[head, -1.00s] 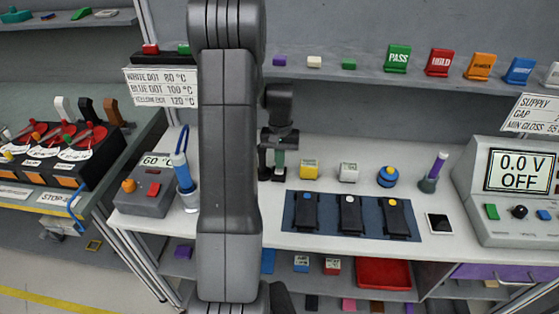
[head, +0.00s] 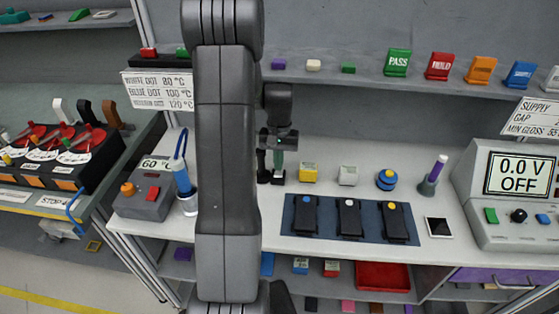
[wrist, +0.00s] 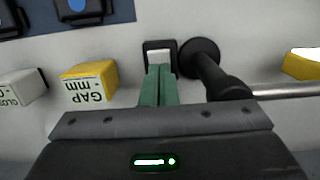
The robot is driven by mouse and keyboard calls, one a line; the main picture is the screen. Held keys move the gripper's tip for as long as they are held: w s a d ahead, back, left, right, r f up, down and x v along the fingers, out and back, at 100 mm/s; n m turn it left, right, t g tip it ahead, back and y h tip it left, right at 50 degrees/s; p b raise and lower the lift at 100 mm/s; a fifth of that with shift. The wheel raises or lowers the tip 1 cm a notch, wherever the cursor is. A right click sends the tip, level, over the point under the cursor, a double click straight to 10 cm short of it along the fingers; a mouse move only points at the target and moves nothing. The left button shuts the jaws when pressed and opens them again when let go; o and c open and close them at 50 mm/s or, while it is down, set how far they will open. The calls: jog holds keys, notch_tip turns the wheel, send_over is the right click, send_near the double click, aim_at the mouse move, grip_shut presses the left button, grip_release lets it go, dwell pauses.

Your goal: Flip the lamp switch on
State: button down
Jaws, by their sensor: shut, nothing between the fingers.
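The lamp switch (wrist: 160,55), a white rocker in a black frame, lies on the pale bench in the wrist view. The round black base (wrist: 198,52) and dark stem of what looks like the lamp stand just right of it. My gripper (wrist: 158,68) has its green fingers shut together and empty, with the tips over the near edge of the rocker. I cannot tell whether they touch it. In the head view my gripper (head: 278,178) points down at the bench, and the switch is mostly hidden there. Whether the lamp is lit does not show.
A yellow GAP block (wrist: 88,82) and a white block (wrist: 22,88) stand left of my fingers in the wrist view. In the head view, a blue mat (head: 352,222) with several black pedals lies in front. A grey 60 °C box (head: 146,203) stands left.

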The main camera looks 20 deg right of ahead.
aim_at(275, 174)
notch_tip(275, 174, up, 8)
jog(key=a+p, duration=0.1)
jog(key=p, duration=0.2)
jog(key=shift+s+a+f+t, duration=0.2)
jog(key=shift+s+t, duration=0.05)
jog(key=shift+t, duration=0.05)
jog(key=shift+s+r, duration=0.1)
jog(key=shift+r, duration=0.05)
